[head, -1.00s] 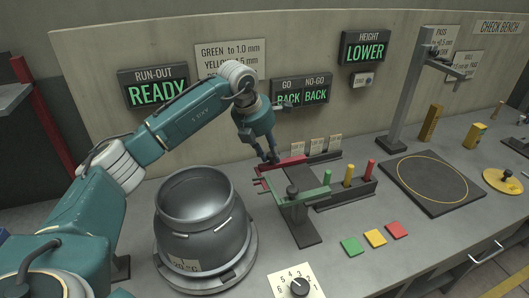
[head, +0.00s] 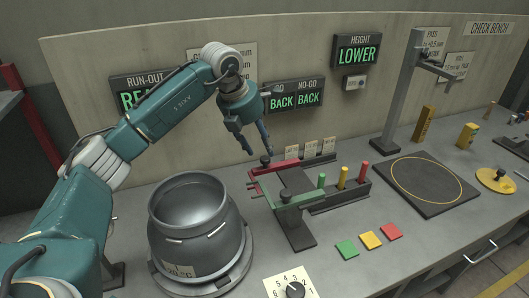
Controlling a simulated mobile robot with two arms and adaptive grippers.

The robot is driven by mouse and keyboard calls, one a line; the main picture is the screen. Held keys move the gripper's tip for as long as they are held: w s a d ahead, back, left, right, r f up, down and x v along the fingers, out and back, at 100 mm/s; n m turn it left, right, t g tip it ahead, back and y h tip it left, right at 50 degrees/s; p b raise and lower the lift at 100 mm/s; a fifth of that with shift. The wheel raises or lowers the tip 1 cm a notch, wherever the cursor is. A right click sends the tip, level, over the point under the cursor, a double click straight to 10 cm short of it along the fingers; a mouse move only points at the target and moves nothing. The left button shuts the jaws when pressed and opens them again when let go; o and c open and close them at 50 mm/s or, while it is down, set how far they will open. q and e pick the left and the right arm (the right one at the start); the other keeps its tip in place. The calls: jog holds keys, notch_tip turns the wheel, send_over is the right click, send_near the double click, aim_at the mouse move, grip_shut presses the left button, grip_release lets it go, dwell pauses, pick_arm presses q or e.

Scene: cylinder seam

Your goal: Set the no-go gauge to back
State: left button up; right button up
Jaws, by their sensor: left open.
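The red gauge (head: 286,166), which I take for the no-go gauge, lies across the back of the dark fixture behind the cylinder, with a black knob (head: 265,160) near its left end. The green gauge (head: 303,197) lies nearer, also with a black knob. The wall display (head: 296,97) reads BACK under both GO and NO-GO. My left gripper (head: 260,152) is open and empty, fingers pointing down, just above the red gauge's knob. My right gripper is not in view.
A grey cylinder (head: 197,237) stands on a round base in front of my left arm. Green, yellow and red pegs (head: 342,177) stand in a rack to the right. Coloured tiles (head: 370,240) and a numbered dial (head: 294,290) lie in front. A dark pad (head: 387,185) lies farther right.

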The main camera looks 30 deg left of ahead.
pick_arm(q)
jog(key=v, duration=0.6)
jog(key=shift+r, duration=0.35)
jog(key=shift+s+f, duration=0.1)
jog(key=shift+s, duration=0.05)
